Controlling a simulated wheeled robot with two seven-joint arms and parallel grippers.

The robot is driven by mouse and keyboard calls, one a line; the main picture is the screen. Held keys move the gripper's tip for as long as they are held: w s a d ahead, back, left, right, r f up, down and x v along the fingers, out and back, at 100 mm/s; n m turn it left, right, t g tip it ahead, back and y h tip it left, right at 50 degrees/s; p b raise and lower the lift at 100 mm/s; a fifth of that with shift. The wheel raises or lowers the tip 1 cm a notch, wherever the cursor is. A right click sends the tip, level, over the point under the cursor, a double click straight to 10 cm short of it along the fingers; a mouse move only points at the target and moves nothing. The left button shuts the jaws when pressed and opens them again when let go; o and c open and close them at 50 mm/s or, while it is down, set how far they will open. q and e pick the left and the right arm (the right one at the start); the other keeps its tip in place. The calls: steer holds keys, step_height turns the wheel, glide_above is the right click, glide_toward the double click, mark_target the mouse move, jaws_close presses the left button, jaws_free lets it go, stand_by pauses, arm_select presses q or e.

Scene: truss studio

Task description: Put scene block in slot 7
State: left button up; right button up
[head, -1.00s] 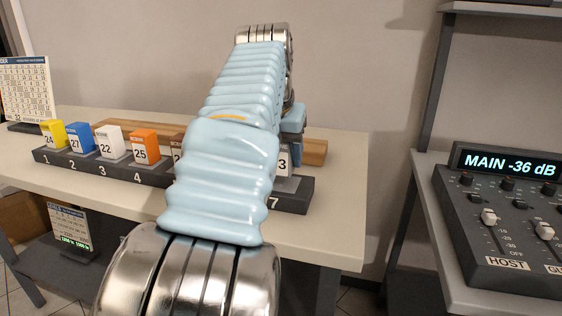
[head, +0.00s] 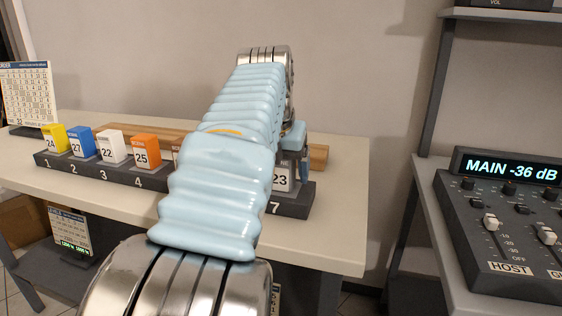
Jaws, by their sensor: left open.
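A white block with the number 23 (head: 283,178) stands at slot 7 of the dark numbered rack (head: 120,176), at its right end. It looks upright and down on the rack; my arm hides its left side. My left arm reaches over the table and bends down behind itself. My left gripper (head: 294,160) is at the block, with a dark finger along the block's right side. The jaws are open, but most of them is hidden by my arm. My right gripper is not in view.
A yellow block 24 (head: 53,140), blue block 27 (head: 80,143), white block 22 (head: 110,148) and orange block 25 (head: 146,152) stand in slots 1 to 4. Slots 5 and 6 are hidden behind my arm. A mixing console (head: 500,235) stands at right, a calendar board (head: 28,95) at left.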

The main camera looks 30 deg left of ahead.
arm_select(q)
steer(key=v, duration=1.2)
steer(key=shift+s, duration=0.1)
